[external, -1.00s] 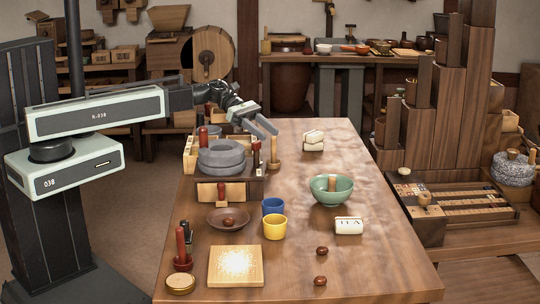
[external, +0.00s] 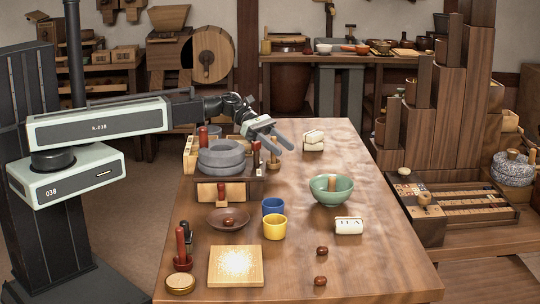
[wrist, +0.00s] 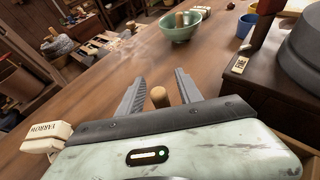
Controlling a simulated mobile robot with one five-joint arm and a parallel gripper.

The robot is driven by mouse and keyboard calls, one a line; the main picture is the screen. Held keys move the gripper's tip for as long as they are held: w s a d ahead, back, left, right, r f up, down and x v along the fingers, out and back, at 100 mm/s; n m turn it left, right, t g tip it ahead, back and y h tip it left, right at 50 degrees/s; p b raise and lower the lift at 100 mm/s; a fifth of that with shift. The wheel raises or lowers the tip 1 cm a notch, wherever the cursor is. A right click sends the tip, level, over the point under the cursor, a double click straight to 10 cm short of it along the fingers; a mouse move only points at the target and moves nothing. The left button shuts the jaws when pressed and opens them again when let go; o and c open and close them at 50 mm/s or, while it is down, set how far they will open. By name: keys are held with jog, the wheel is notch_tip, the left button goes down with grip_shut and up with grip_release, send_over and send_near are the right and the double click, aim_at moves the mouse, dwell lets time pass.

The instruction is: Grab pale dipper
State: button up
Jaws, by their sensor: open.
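A pale wooden upright piece with a knobbed top, which looks like the pale dipper (external: 274,163), stands on the table just right of the dark quern box. My gripper (external: 284,146) is open and empty, tilted down above and beside it. In the wrist view the rounded top of the pale dipper (wrist: 160,97) shows between the two open fingers of my gripper (wrist: 160,78). The fingers do not visibly close on it. Its lower part is hidden in the wrist view by the gripper body.
The grey quern stones (external: 222,155) sit on the box close left of the gripper. A green bowl (external: 331,190) with a wooden handle in it stands front right. The tabletop between is clear.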

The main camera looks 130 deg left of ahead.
grip_shut()
